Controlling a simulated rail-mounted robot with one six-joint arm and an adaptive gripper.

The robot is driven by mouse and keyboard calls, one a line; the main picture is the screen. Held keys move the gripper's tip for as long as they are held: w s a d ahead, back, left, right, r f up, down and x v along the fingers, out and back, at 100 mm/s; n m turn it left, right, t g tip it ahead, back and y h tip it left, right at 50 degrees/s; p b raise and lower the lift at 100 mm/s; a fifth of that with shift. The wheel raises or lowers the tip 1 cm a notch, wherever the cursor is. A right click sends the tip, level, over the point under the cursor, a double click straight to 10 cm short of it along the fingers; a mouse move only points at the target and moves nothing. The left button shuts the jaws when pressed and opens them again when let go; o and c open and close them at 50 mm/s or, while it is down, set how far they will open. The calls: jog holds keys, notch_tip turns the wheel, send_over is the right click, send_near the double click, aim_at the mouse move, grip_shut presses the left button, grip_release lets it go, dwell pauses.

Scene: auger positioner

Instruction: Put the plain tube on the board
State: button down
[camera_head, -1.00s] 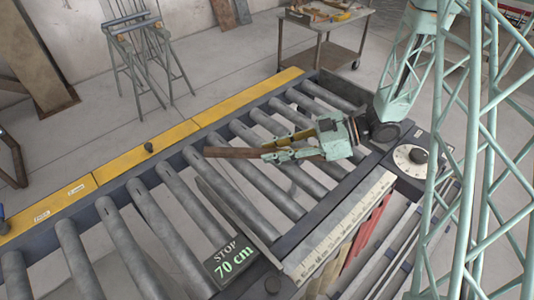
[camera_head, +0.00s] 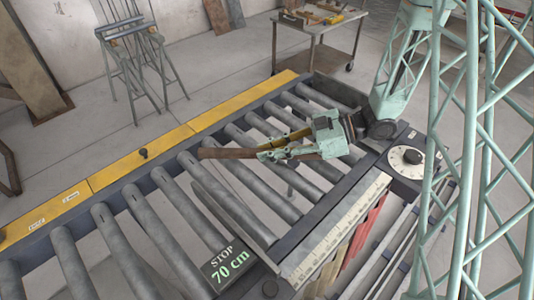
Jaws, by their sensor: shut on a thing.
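My gripper (camera_head: 267,155) is pale green and sits over the roller conveyor in the head view. It is shut on a long brown tube (camera_head: 228,153), which sticks out to the left of the fingers. The tube lies nearly level in the picture, across several rollers. I cannot tell whether it touches them or hangs just above. The part of the tube within the gripper is hidden. I cannot make out with certainty which thing is the board.
The roller conveyor (camera_head: 112,240) has a yellow rail (camera_head: 130,164) along its far side. A stop display (camera_head: 230,262) reads 70 cm, beside a pale scale (camera_head: 335,230). A dial box (camera_head: 408,160) stands at right. A trestle (camera_head: 128,40) and a loaded cart (camera_head: 312,32) stand behind.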

jog(key=shift+r+p, duration=0.55)
jog(key=shift+r, duration=3.6)
jog(key=shift+w, duration=0.1)
jog(key=w+d+m+t+h+b, duration=0.1)
jog(key=w+d+m+t+h, duration=0.1)
jog(key=w+d+m+t, duration=0.45)
jog(key=w+d+m+t+h+b, duration=0.1)
jog(key=w+m+t+b, duration=0.15)
jog(key=w, duration=0.65)
jog(key=w+d+m+t+h, duration=0.2)
jog(key=d+h, duration=0.1)
jog(key=d, duration=0.4)
jog(key=w+d+f+m+t+h+b, duration=0.1)
jog(key=w+d+m+t+h, duration=0.1)
jog(key=d, duration=0.4)
jog(key=shift+w+d+f+m+h, duration=0.2)
jog(key=shift+w+d+m+h, duration=0.15)
jog(key=shift+w+m+h, duration=0.35)
jog(key=shift+w, duration=0.15)
